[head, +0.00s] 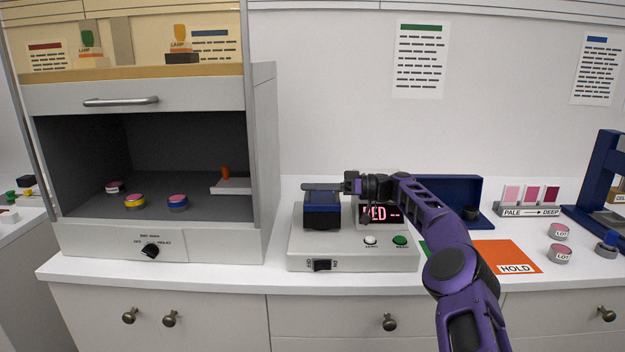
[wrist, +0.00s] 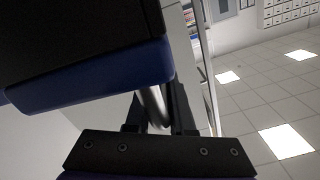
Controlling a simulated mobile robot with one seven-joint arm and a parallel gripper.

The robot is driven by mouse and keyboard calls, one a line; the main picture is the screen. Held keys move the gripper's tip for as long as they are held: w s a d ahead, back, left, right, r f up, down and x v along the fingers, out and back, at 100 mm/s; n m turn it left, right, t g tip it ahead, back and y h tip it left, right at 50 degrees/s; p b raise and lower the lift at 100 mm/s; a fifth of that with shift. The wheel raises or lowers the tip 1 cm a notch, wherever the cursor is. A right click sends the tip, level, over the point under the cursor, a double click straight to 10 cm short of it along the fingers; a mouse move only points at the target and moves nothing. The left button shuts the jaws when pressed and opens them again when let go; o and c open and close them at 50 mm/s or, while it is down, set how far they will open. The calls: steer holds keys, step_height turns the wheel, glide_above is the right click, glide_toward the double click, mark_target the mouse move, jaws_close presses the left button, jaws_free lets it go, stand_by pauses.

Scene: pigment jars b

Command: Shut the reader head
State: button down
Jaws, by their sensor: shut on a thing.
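The reader (head: 300,252) is a pale grey box on the white counter, with a lit red display (head: 381,214). Its reader head (head: 322,211) is a dark block with blue on it, above the left part of the box. In the wrist view the head (wrist: 95,80) fills the upper left as a black block with a blue edge. My gripper (head: 348,184) is at the head's upper right. It is shut on a silver bar, the head's handle (wrist: 154,106), seen between the fingers (wrist: 158,112). Whether the head's underside touches the box cannot be told.
A hood (head: 262,170) with several jars inside stands at left. An orange HOLD mat (head: 507,257), two LOT jars (head: 560,254) and a shade card (head: 528,209) are at right. A blue bin (head: 465,190) stands behind my arm. The counter's front strip is clear.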

steer(key=shift+s+f, duration=0.35)
steer(key=shift+f, duration=0.55)
steer(key=shift+f, duration=0.25)
steer(key=c, duration=0.9)
jaws_free()
steer(key=shift+s, duration=0.15)
steer(key=shift+o, duration=0.3)
steer(key=shift+r, duration=0.2)
steer(key=shift+d, duration=0.1)
